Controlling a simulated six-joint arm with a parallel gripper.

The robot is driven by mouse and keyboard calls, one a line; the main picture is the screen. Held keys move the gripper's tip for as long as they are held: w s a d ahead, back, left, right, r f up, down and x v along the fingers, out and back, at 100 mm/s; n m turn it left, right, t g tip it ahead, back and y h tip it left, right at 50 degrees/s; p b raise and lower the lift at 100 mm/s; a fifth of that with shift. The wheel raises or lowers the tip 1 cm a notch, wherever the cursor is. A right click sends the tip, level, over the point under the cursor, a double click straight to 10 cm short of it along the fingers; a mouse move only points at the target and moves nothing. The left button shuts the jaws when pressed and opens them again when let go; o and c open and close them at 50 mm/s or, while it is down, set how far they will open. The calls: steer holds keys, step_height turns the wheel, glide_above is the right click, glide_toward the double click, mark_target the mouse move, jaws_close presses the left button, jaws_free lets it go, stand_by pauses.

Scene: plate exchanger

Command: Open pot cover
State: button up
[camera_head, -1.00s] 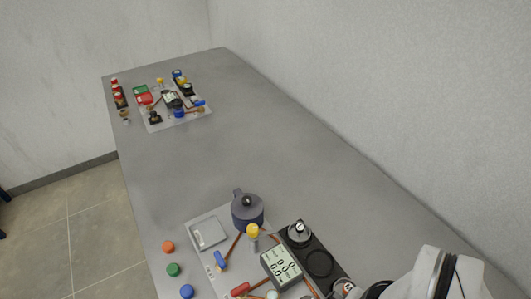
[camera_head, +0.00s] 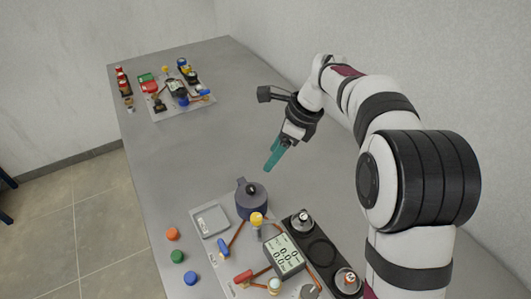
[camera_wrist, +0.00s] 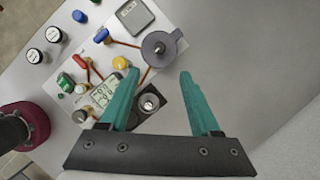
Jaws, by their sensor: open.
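The pot (camera_head: 250,205) is dark grey-purple, with a handle at its side and a cover with a dark knob (camera_head: 251,188) on top. It stands upright at the back of the near plate, and the cover sits on it. The wrist view shows the pot (camera_wrist: 160,48) from above, just beyond the fingertips and roughly centred between them. My gripper (camera_head: 271,164) has teal fingers and hangs above the table, behind and slightly right of the pot. In the wrist view the gripper (camera_wrist: 159,74) is open, with nothing between its fingers.
Orange, green and blue caps (camera_head: 177,256) lie to the left. A second plate (camera_head: 183,108) is far off; the table between is clear.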

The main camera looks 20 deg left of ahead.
mark_target(251, 188)
steer(key=x, duration=1.4)
steer(key=shift+f, duration=0.3)
jaws_close()
stand_by(0.5)
